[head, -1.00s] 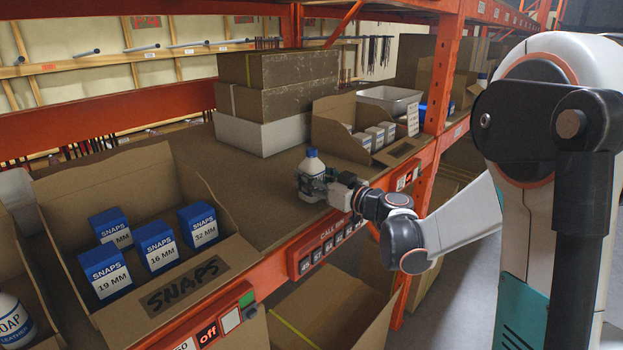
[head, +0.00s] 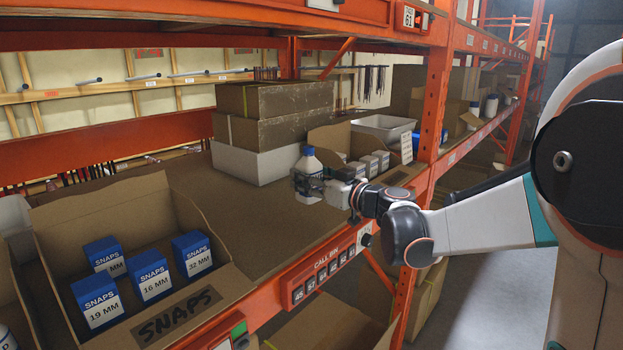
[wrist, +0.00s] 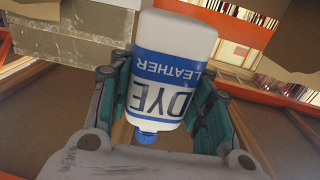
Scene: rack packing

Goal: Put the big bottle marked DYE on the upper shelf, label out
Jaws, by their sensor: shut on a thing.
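The DYE bottle (head: 308,178) is white with a blue cap and a blue-and-white label. In the wrist view the bottle (wrist: 172,75) shows the words DYE and LEATHER upside down, label facing that camera. My gripper (wrist: 165,110) is shut on the bottle, with a finger on each side of it. In the head view my gripper (head: 325,188) reaches in from the right and holds the bottle upright over the brown shelf (head: 230,205). I cannot tell whether its base touches the shelf. The upper shelf's orange front beam (head: 390,22) runs along the top of the head view.
A SNAPS carton (head: 185,318) with several blue-and-white boxes stands at the left. Stacked boxes (head: 270,130) stand behind the bottle. An open carton (head: 325,140) and an orange upright (head: 437,100) are to its right. Bare shelf lies between the SNAPS carton and the bottle.

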